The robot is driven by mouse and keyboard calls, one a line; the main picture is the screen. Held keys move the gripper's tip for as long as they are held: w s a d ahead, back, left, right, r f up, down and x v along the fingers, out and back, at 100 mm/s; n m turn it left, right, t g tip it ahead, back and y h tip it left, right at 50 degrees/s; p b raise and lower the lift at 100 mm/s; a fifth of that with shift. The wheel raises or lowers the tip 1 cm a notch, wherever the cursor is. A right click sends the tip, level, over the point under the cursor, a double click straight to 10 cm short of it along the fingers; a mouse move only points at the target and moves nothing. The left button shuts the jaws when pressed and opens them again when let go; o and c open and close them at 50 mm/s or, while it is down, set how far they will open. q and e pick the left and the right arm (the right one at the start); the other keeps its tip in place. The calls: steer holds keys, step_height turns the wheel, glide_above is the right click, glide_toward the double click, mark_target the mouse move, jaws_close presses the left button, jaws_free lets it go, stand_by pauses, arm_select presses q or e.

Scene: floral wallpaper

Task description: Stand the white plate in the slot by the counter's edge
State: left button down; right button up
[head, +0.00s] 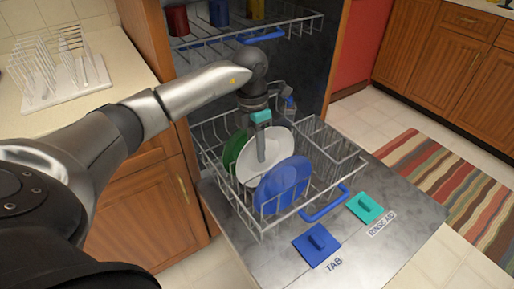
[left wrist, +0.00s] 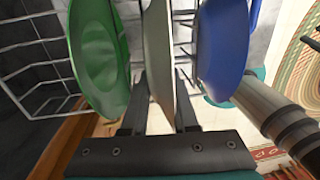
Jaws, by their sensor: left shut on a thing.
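The white plate (head: 280,150) stands in the dishwasher's lower rack, between a green plate (head: 235,149) and a blue plate (head: 290,180). My left gripper (head: 261,145) reaches down from above and is shut on the white plate. In the left wrist view the white plate (left wrist: 158,60) is edge-on between my left fingers (left wrist: 160,110), with the green plate (left wrist: 97,55) on the left and the blue plate (left wrist: 222,45) on the right. A white dish rack (head: 62,75) with upright slots stands on the counter (head: 120,62) at the left. My right gripper is not in view.
The lower rack (head: 235,205) sits over the open dishwasher door (head: 400,205), which carries blue and teal lids. The upper rack (head: 290,30) holds cups. My left arm crosses above the counter's edge. A striped rug (head: 450,185) lies on the floor at right.

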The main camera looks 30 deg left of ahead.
arm_select(q)
steer(key=shift+r+p, duration=4.05)
steer(key=shift+r, duration=0.8)
